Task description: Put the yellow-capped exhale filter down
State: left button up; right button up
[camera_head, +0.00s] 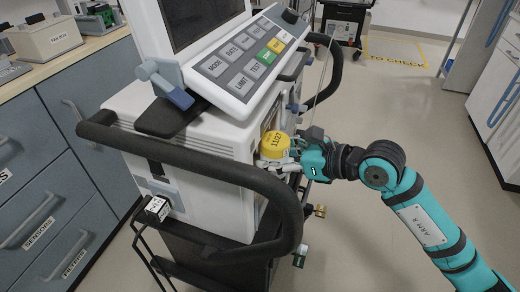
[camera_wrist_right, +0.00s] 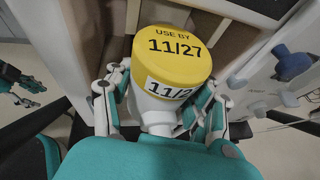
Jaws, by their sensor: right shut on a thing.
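The exhale filter has a round yellow cap (camera_head: 275,141) marked 11/27 and a white body. In the right wrist view the cap (camera_wrist_right: 175,55) reads USE BY 11/27, and a second label is on its side. My right gripper (camera_head: 287,160) is shut on the filter; in the wrist view its fingers (camera_wrist_right: 162,108) flank the white body below the cap. The filter is upright or nearly so, at the right side of the ventilator (camera_head: 190,180), in front of a brown-walled recess (camera_wrist_right: 112,45). Its lower end is hidden. Part of my left gripper (camera_wrist_right: 22,85) seems to show small at the wrist view's left edge.
A black handle bar (camera_head: 200,165) curves around the ventilator's front. The tilted key panel (camera_head: 245,60) overhangs above. Blue-grey drawers (camera_head: 50,190) with a worktop stand at left. Connectors (camera_wrist_right: 285,52) stick out beside the recess. The floor (camera_head: 400,120) at right is clear.

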pick_arm(q)
jog(key=shift+r, duration=0.35)
pick_arm(e)
jog(key=a, duration=0.1)
jog(key=w+a, duration=0.2)
jog(key=shift+f, duration=0.25)
pick_arm(q)
jog(key=shift+s, duration=0.1)
pick_arm(e)
jog(key=shift+a+f, duration=0.1)
jog(key=shift+f, duration=0.05)
jog(key=o, duration=0.9)
jog(key=shift+c, duration=0.2)
jog(key=o, duration=0.5)
jog(key=shift+c, duration=0.2)
pick_arm(q)
jog(key=shift+s+r, duration=0.1)
jog(key=shift+r, duration=0.3)
